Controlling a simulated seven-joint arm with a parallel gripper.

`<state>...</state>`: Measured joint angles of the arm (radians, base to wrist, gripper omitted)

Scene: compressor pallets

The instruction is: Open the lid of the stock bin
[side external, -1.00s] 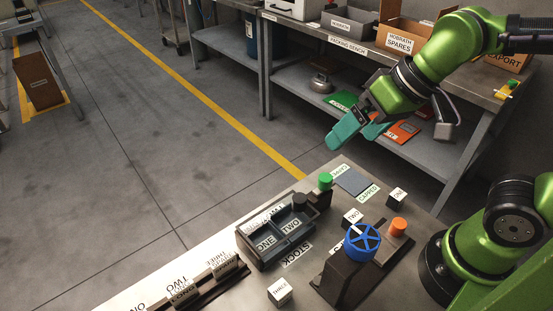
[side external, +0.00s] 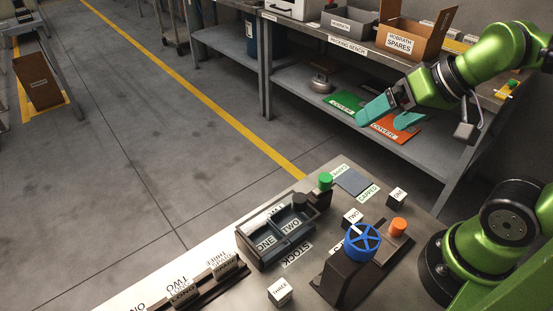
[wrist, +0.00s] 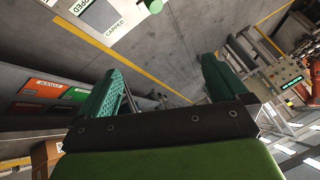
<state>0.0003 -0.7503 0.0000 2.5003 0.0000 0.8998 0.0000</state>
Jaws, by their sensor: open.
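The stock bin (side external: 248,252) is a dark box on the near bench in the side external view, beside a STOCK label (side external: 298,255). Blocks marked ONE and TWO show inside it. Its top looks covered by a clear, reflective lid (side external: 268,215), but I cannot make out the lid's edges well. A dark round knob (side external: 300,201) stands at its far right end. My gripper (side external: 384,118) is open and empty, high up and well to the right of and beyond the bin. Its two teal fingers are spread apart in the wrist view (wrist: 163,66); the bin is not visible there.
A blue handwheel (side external: 362,241) on a dark stand, an orange button (side external: 398,226), a green button (side external: 325,180) and loose labelled blocks (side external: 280,291) crowd the near bench. The packing bench (side external: 350,50) with cartons stands behind my gripper.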

